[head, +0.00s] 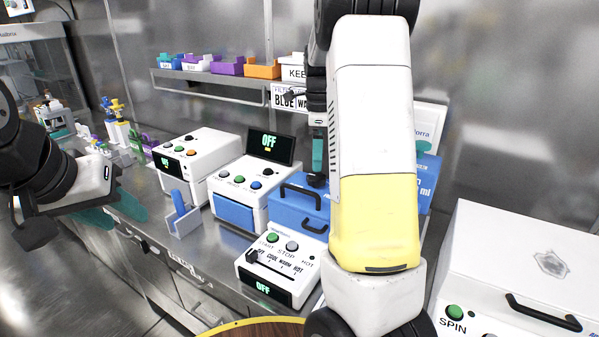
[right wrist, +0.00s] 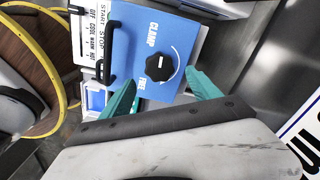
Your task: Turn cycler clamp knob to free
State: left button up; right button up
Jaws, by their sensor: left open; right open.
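The cycler (head: 250,268) has a white front with a slider, two buttons and a display reading OFF. Its blue lid (head: 290,205) is partly behind my right arm in the head view. In the right wrist view, the black clamp knob (right wrist: 157,70) sits on the blue lid (right wrist: 185,35) between the labels CLAMP and FREE. It bears a white mark, whose exact pointing is hard to tell. My right gripper (right wrist: 160,76) is open, its teal fingertips on either side of the knob, with gaps visible. My left gripper (head: 112,208) is open and empty at the left, away from the cycler.
Two white instruments (head: 245,185) (head: 190,155) stand left of the cycler, with a blue item in a white holder (head: 182,220) before them. A white machine marked SPIN (head: 510,250) stands at the right. Coloured bins (head: 227,66) line a shelf behind.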

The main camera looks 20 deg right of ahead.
aim_at(317, 176)
notch_tip(317, 176, down, 7)
jog(key=shift+f, duration=0.1)
dwell(0.3)
jog(key=c, duration=1.4)
jog(key=shift+o, duration=0.2)
